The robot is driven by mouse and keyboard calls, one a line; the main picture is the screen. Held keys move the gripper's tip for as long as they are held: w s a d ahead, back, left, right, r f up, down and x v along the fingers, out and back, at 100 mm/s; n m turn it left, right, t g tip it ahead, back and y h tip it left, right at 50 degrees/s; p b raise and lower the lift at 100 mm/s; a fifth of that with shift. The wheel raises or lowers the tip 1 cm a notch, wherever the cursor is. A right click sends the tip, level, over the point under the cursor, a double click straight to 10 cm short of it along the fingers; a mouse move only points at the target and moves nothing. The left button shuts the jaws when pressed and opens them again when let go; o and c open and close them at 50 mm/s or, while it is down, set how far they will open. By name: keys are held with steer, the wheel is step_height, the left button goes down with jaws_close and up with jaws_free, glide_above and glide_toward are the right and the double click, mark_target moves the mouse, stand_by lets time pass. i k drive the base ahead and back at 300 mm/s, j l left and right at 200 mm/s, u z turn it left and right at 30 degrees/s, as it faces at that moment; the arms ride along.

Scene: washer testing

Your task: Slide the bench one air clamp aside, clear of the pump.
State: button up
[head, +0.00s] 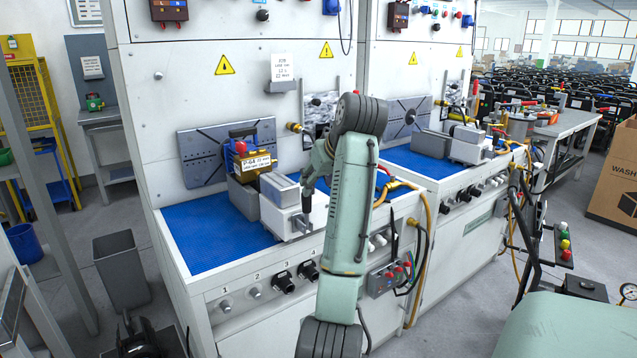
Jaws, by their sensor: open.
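The air clamp (283,212) of bench one is a pale grey and white block on the blue mat, near the front edge of the left bench. The pump (257,162), with a red knob and a yellow label, sits on a grey block just behind and left of the clamp. The clamp stands close against that block; I cannot tell whether they touch. My gripper (306,208) points down at the right end of the clamp, with its jaws open. I cannot tell whether it touches the clamp. My forearm hides the mat to the right.
The blue mat (207,236) is bare to the left and front left. A slotted grey plate (200,157) stands behind the pump. Knobs (284,282) line the bench front. A second bench with a similar clamp (468,145) is at right. A grey bin (121,271) stands at left.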

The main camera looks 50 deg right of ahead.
mark_target(281, 215)
steer(key=z, duration=1.35)
